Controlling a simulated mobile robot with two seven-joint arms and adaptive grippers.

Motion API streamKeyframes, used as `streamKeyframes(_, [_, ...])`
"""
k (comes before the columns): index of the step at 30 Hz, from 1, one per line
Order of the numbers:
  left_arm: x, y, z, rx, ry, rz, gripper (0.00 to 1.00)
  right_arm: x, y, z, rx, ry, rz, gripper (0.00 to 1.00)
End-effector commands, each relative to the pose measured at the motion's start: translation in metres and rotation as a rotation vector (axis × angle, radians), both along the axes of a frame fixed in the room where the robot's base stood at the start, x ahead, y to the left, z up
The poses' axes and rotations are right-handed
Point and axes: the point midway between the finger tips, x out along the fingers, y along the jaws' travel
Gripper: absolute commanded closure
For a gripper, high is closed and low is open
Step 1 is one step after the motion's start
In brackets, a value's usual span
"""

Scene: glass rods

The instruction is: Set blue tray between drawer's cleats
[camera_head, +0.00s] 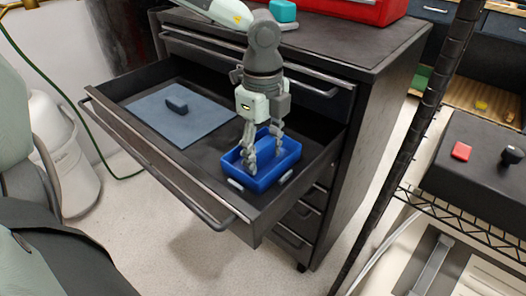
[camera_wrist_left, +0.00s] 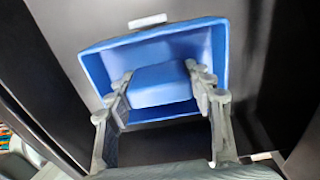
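The blue tray (camera_head: 262,183) is in the right part of the open drawer (camera_head: 172,175); it also shows in the wrist view (camera_wrist_left: 222,45). A raised blue block (camera_wrist_left: 160,85) stands in its middle. My left gripper (camera_head: 264,152) points down into the tray, with one finger on each side of this block. In the wrist view both fingertips seem to touch the block. Pale cleats (camera_head: 235,184) (camera_head: 286,176) lie on the drawer floor beside the tray's near sides. The wrist view shows one cleat (camera_wrist_left: 147,20) just outside the tray's upper edge. Whether the tray's underside touches the floor is unclear.
A flat blue-grey panel (camera_head: 190,125) with a dark handle (camera_head: 176,104) lies in the drawer's left part. The drawer's front wall and handle bar border it. A red case (camera_head: 350,8) stands on the cabinet top. A dark post and wire shelf stand at right.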

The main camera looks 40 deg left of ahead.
Motion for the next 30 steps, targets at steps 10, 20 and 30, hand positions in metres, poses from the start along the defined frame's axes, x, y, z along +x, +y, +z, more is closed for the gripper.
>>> streamKeyframes(10, [0.0,0.0,0.0,0.0,0.0,0.0,0.28,-0.001,-0.002,-0.001,-0.003,0.002,0.0,0.29])
streamKeyframes(20, [0.002,0.0,0.017,0.002,-0.006,0.0,0.28,0.007,-0.001,-0.013,0.004,-0.001,-0.001,0.29])
streamKeyframes(30, [0.001,0.0,0.092,0.003,-0.005,0.001,0.28,0.005,-0.001,-0.011,0.004,0.0,0.0,0.29])
